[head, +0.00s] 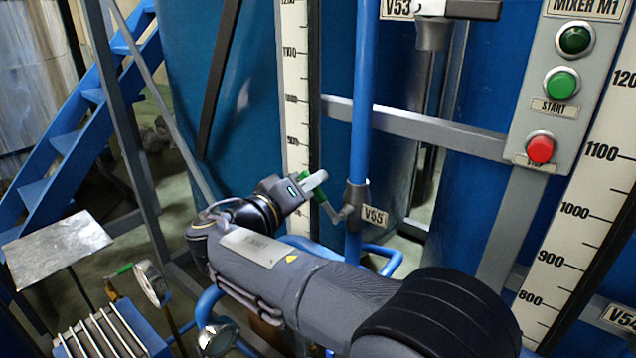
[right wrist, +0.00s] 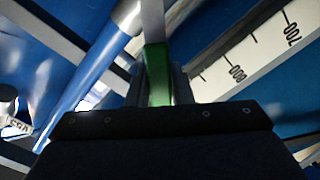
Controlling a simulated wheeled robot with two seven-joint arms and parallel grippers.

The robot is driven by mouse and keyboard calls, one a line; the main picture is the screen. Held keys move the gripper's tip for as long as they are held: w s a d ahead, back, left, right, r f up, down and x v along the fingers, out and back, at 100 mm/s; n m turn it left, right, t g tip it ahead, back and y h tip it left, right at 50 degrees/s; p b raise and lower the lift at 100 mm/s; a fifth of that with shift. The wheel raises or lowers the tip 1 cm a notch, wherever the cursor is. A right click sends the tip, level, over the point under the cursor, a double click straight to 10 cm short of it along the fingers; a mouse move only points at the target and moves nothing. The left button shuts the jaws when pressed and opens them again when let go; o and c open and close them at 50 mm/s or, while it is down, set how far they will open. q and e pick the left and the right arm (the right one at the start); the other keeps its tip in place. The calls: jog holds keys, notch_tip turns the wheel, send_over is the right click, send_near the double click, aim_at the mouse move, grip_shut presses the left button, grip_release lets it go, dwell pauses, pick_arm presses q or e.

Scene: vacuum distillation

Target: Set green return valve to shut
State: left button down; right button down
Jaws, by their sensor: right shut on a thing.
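The green valve handle (head: 306,187) belongs to a grey valve body (head: 356,196) on a vertical blue pipe (head: 362,110), beside a label reading V55 (head: 374,215). My right gripper (head: 314,183) is shut on the green handle, which lies to the left of the pipe. A grey lever links the handle to the valve body. In the right wrist view the green handle (right wrist: 158,75) stands between the fingers, and the blue pipe (right wrist: 88,88) runs diagonally to its left. Part of the handle is hidden by the gripper. My left gripper is not in view.
A mixer panel (head: 575,80) with green and red buttons is at the upper right. Another valve (head: 432,30) marked V53 is above. A second green handle (head: 124,269) and a gauge (head: 152,284) are at the lower left. Blue pipes curve below V55.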

jog(key=shift+w+a+f+n, duration=0.25)
jog(key=shift+f+n, duration=0.65)
jog(key=shift+n, duration=0.45)
jog(key=shift+w+a+f+n, duration=0.1)
jog(key=shift+a+f+n, duration=0.2)
jog(key=shift+f+n, duration=0.85)
jog(key=shift+w+a+f+n, duration=0.25)
jog(key=shift+f+n, duration=0.35)
jog(key=shift+n, duration=1)
jog(key=shift+f, duration=0.1)
jog(key=c, duration=1.3)
grip_release()
jog(key=b+v, duration=0.1)
jog(key=v, duration=0.7)
